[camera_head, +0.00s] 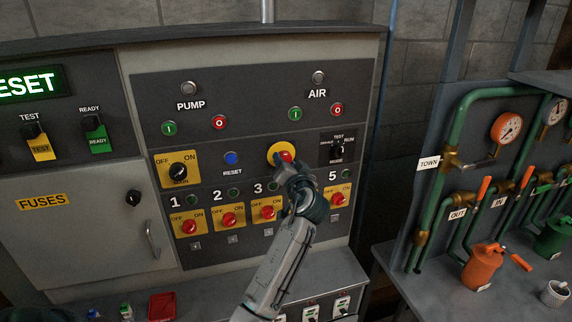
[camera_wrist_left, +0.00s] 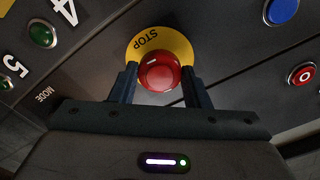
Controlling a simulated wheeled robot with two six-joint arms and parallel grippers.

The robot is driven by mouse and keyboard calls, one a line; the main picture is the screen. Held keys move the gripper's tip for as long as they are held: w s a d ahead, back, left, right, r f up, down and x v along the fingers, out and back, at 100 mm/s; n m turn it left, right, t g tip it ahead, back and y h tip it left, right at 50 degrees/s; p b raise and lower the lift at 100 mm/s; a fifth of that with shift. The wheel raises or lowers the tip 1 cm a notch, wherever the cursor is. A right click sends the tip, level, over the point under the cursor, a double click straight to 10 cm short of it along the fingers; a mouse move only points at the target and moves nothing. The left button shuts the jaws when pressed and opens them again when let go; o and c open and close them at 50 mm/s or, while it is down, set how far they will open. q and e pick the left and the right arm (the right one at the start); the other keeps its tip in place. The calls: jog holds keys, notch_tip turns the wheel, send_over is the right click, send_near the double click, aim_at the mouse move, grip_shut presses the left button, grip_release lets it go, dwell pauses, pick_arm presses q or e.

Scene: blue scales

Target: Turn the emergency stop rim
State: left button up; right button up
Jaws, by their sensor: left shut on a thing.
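The emergency stop is a red round knob on a yellow disc (camera_head: 274,151) in the upper middle of the control panel. In the left wrist view the red knob (camera_wrist_left: 160,72) sits between my two fingers, in front of the yellow disc (camera_wrist_left: 181,42) marked STOP. My left gripper (camera_head: 287,164) reaches up to it from below and is shut on its rim. The same gripper (camera_wrist_left: 160,84) shows one finger at each side of the knob. In the head view the gripper hides the knob's lower right part. My right gripper is not in view.
A blue RESET button (camera_head: 232,158) is left of the stop, and a mode selector (camera_head: 338,148) is right of it. A row of red switches on yellow plates (camera_head: 229,219) lies below. Green pipes (camera_head: 452,150) with orange-handled valves stand at the right.

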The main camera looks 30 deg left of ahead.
pick_arm(q)
jog(key=shift+m, duration=1.1)
jog(key=o, duration=1)
jog(key=b+v, duration=0.5)
jog(key=v, duration=0.5)
jog(key=shift+s+d, duration=0.25)
jog(key=shift+s, duration=0.1)
